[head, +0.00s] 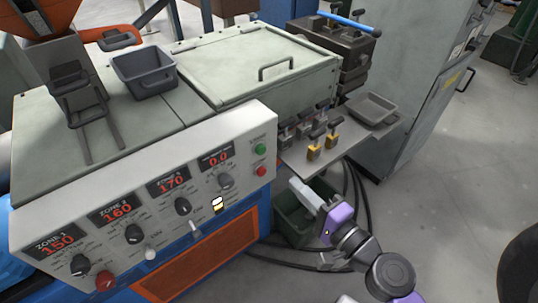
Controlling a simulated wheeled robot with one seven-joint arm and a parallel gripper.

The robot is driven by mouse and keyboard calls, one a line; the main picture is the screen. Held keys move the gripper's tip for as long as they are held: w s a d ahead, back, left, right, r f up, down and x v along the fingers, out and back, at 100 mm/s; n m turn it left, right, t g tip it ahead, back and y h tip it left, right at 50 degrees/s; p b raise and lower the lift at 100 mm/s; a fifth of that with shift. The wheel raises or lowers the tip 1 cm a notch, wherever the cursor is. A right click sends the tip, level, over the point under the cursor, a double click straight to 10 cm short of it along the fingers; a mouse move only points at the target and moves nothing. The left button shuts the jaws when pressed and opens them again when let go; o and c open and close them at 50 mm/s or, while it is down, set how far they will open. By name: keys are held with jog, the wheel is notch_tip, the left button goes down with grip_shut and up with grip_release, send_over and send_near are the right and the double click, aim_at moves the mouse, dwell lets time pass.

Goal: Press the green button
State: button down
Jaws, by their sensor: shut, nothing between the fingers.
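The green button (261,149) is a small round button at the upper right end of the white control panel (130,240). It is uncovered. My gripper (297,187) is shut and empty, its pale fingers pointing up and left. In the picture the fingertips are to the right of and below the green button, with a gap between them. I cannot tell how far they are from the panel in depth.
A red button (261,171) sits just below the green one. Knobs, switches and red displays fill the panel further left. A side shelf (300,165) with yellow-based levers (314,152) and a grey tray (371,109) juts out right of the panel. A dark green bin (287,222) stands below.

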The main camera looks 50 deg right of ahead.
jog(key=p, duration=0.4)
send_near(262, 151)
jog(key=x, duration=0.5)
jog(key=shift+r, duration=0.2)
jog(key=shift+x, duration=0.95)
jog(key=shift+f, duration=0.15)
